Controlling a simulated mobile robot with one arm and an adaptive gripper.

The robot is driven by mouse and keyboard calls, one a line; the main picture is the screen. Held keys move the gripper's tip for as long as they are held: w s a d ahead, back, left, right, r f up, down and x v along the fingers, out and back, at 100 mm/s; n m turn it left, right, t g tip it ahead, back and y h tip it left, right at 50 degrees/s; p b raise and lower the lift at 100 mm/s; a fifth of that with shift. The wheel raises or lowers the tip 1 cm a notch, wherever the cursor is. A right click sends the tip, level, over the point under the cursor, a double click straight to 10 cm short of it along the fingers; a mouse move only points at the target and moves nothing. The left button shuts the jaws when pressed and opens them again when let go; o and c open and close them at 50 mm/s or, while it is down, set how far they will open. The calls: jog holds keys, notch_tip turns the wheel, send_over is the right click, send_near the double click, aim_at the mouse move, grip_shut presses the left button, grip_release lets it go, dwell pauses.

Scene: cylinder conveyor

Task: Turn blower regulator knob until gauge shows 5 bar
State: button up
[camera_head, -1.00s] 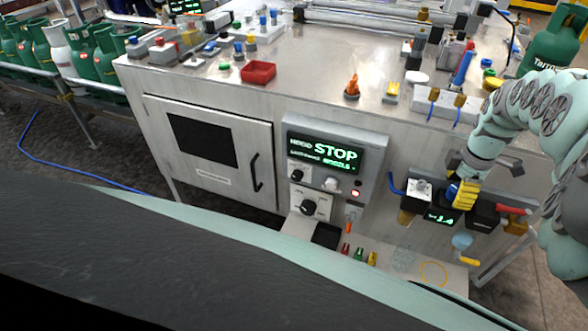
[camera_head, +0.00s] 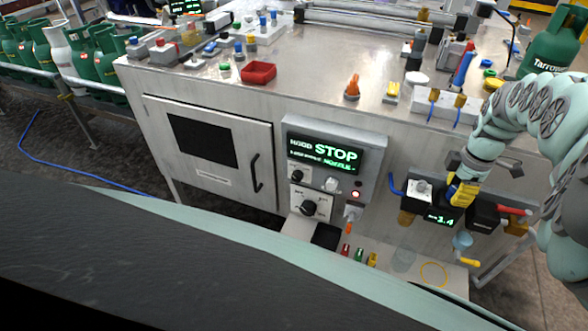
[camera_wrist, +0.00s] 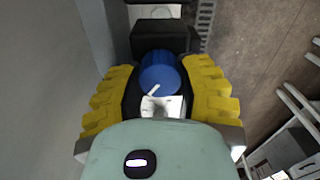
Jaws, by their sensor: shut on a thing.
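The blue regulator knob (camera_wrist: 160,72) with a white pointer mark sits between the yellow fingers of my gripper (camera_wrist: 160,92) in the wrist view. My gripper is shut on the knob from both sides. In the head view my gripper (camera_head: 459,192) is at the regulator unit on the machine's front right, hiding most of the knob. The dark gauge display (camera_head: 441,218) just below it shows green digits that look like 1.4 or 3.4; the first digit is hard to read.
A control panel with a green-lettered STOP screen (camera_head: 325,152) is left of the regulator. A black box (camera_head: 484,216) with a red-handled valve (camera_head: 514,211) is close on the right. A blue cup-like part (camera_head: 463,240) hangs below. The steel machine top (camera_head: 310,75) holds several small parts.

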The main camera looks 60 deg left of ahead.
jog(key=shift+c, duration=0.5)
jog(key=shift+m, duration=0.4)
jog(key=m, duration=0.5)
jog(key=shift+d+m, duration=0.1)
jog(key=shift+m, duration=0.2)
jog(key=m, duration=1.2)
jog(key=shift+m+p, duration=0.3)
jog(key=shift+p, duration=0.1)
jog(key=m+p, duration=0.1)
jog(key=m, duration=0.5)
jog(key=shift+m, duration=0.3)
